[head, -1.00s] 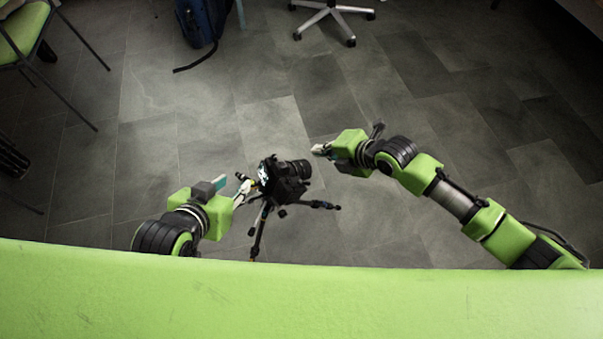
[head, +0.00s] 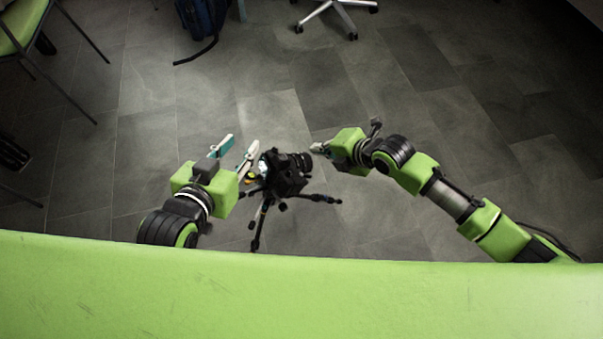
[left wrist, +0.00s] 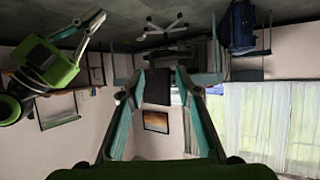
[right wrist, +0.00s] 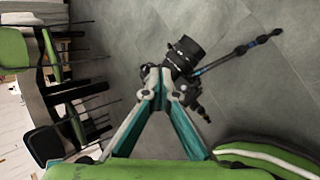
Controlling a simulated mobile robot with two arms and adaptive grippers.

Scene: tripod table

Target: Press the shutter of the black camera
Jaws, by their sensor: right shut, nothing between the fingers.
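The black camera (head: 286,176) stands on a tripod (head: 258,228) in the middle of the head view, its lens pointing right. My left gripper (head: 238,143) is open and empty just left of the camera, its near finger close to the camera's left side; I cannot tell whether they touch. In the left wrist view its fingers (left wrist: 156,82) are spread and the camera does not show. My right gripper (head: 318,149) is shut and empty, just right of the lens. In the right wrist view the lens (right wrist: 185,52) lies just beyond the closed fingertips (right wrist: 158,72). The shutter button cannot be made out.
Tripod legs spread over the grey tiled floor (head: 400,230). A green chair (head: 22,28) stands at far left, a blue backpack (head: 203,18) and a wheeled chair base (head: 335,12) at the back. Open floor lies around the tripod.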

